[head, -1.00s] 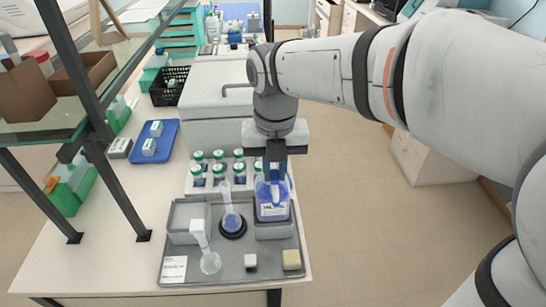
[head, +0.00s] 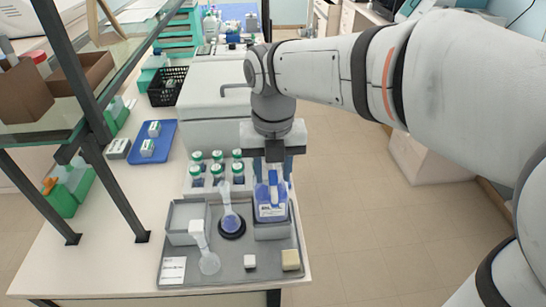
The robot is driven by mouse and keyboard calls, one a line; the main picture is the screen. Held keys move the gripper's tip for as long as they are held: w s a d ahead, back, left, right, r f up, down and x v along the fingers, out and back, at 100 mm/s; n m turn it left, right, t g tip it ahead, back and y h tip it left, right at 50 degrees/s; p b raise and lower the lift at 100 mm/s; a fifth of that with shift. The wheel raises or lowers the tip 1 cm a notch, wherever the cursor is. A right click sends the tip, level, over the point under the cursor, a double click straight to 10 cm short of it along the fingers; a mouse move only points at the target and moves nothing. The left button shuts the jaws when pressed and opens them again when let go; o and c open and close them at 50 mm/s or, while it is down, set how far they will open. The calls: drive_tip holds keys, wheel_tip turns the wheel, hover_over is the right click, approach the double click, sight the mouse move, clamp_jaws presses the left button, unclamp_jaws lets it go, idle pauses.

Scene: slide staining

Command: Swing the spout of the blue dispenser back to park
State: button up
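The blue dispenser (head: 271,212) is a bottle of blue liquid with a white label. It stands upright in a grey holder at the right of the grey tray. Its blue top (head: 273,180) shows just below my gripper; the spout's exact direction is hard to make out. My gripper (head: 273,172) points down over the dispenser. Its two fingers are spread apart, one on each side of the top, and hold nothing that I can see. Whether a finger touches the spout cannot be told.
On the grey tray (head: 225,273), a flask with blue liquid (head: 231,222) stands in a black ring left of the dispenser. A clear flask (head: 209,262), a white cube (head: 249,261) and a beige block (head: 290,260) are nearby. Several green-capped bottles (head: 217,169) stand behind.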

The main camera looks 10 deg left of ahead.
sight(273, 175)
wheel_tip(273, 175, up, 8)
drive_tip(key=shift+f, duration=0.1)
idle(0.4)
drive_tip(key=shift+d+f+m, duration=0.15)
drive_tip(key=shift+d+m, duration=0.3)
drive_tip(key=shift+m, duration=0.25)
drive_tip(key=s+d+f+n+t, duration=0.1)
drive_tip(key=d+f+n, duration=0.3)
drive_tip(key=n, duration=0.7)
drive_tip(key=s+d+f+n+t, duration=0.1)
drive_tip(key=s+d+f+n, duration=0.2)
drive_tip(key=d+n, duration=0.6)
drive_tip(key=s+d+f+n+t, duration=0.1)
drive_tip(key=s+d+f+n, duration=0.2)
drive_tip(key=n, duration=1.2)
drive_tip(key=d+f, duration=0.2)
drive_tip(key=d, duration=0.1)
drive_tip(key=shift+d, duration=0.2)
